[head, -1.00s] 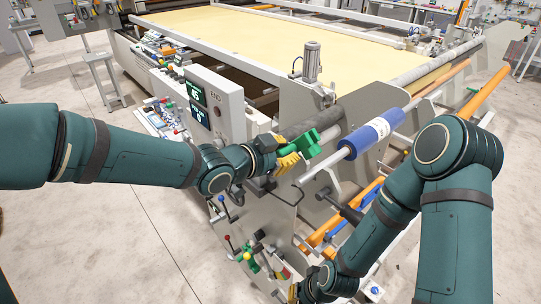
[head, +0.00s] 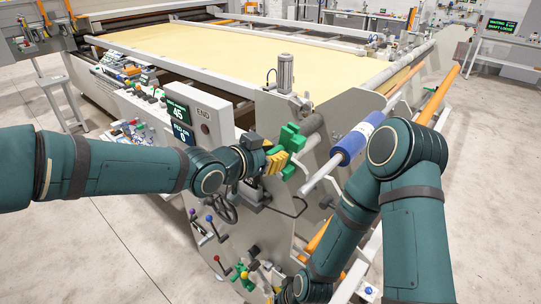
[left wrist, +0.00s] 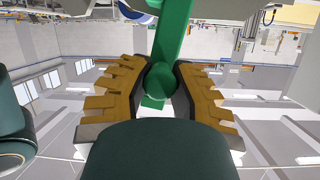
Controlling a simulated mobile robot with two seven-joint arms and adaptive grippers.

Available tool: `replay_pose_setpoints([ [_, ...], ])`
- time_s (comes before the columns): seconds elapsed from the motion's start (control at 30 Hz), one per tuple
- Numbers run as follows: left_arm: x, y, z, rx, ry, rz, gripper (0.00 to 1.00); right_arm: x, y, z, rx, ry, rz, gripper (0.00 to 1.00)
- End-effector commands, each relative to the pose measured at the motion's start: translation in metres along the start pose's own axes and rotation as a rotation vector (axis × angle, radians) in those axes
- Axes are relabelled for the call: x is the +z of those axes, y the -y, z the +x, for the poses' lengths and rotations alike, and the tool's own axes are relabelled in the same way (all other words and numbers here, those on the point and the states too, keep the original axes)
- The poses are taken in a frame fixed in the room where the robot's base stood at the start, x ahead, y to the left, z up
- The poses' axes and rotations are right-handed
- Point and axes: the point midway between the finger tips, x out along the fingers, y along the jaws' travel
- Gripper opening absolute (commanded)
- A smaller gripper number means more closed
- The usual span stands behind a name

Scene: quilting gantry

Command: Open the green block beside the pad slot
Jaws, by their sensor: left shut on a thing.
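The green block (head: 292,138) is at the near end of the machine, beside the end plate and left of the blue roll. My left gripper (head: 274,160), with yellow fingers, is shut on its green handle; the block's upper part stands up beyond the fingers. In the left wrist view a round green knob (left wrist: 160,82) sits between the two yellow fingers, with a green bar (left wrist: 173,35) rising from it. I cannot make out the pad slot clearly. My right gripper (head: 272,293) is at the bottom edge, mostly cut off.
A blue roll (head: 356,140) on a pale shaft lies close to the right of the green block. A grey control box (head: 196,118) with displays stands behind my left wrist. Knobbed levers (head: 215,228) stick out below. Open floor (head: 90,250) is at the left.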

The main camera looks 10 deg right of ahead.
Motion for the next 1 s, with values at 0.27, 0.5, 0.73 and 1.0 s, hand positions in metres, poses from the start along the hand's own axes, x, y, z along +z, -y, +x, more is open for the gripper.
replay_pose_setpoints([
  [0.27, -0.0019, 0.0054, -0.0002, -0.004, -0.006, 0.003, 0.0, 0.0, 0.0002, -0.0007, 0.0, 0.0, 0.0, 0.0],
  [0.5, -0.0016, 0.0064, -0.0002, -0.004, -0.006, 0.004, 0.0, 0.0, 0.0002, -0.0008, 0.0, 0.0, 0.0, 0.0],
  [0.73, -0.0016, 0.0064, -0.0001, -0.004, -0.006, 0.004, 0.0, 0.0, 0.0002, -0.0008, 0.0, 0.0, 0.0, 0.0],
  [1.0, -0.0007, 0.0055, 0.0001, -0.003, -0.004, 0.002, 0.56, 0.0, 0.0002, -0.0008, 0.0, 0.0, 0.0, 0.0],
])
